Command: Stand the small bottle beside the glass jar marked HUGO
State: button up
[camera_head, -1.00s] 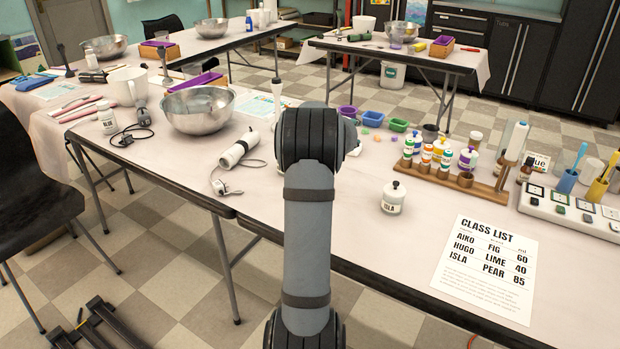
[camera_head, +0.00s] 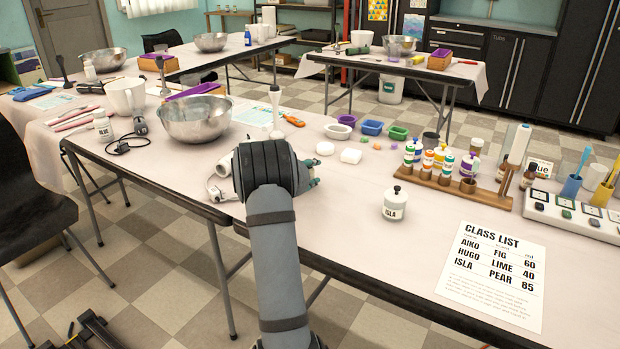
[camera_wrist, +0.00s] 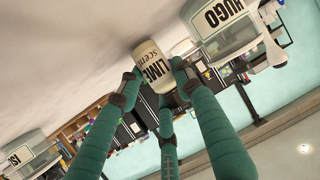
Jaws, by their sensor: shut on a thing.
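My gripper (camera_wrist: 160,82) is shut on the small bottle (camera_wrist: 153,62), a cream bottle labelled LIME scent. The glass jar marked HUGO (camera_wrist: 222,22) is close beside the bottle, to its right in the wrist view. A narrow gap shows between them. I cannot tell whether the bottle's base touches the table. In the head view my teal fingertips (camera_head: 311,172) show just past my wrist; my arm hides the bottle and the HUGO jar. The jar marked ISLA (camera_head: 395,206) stands apart to the right, and shows at the lower left of the wrist view (camera_wrist: 25,155).
A wooden rack (camera_head: 455,185) with several small bottles stands at the right. White soap blocks (camera_head: 350,156) and coloured moulds (camera_head: 372,128) lie behind my gripper. A steel bowl (camera_head: 194,122) is at the left. The class list (camera_head: 492,270) lies at the front right.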

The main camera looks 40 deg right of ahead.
jog(key=shift+f, duration=0.1)
jog(key=shift+f, duration=0.1)
jog(key=o, duration=1.2)
jog(key=shift+c, duration=0.2)
jog(key=shift+a, duration=0.1)
jog(key=p+v, duration=0.1)
jog(key=v, duration=1.1)
jog(key=shift+s+p, duration=0.1)
jog(key=shift+p, duration=0.2)
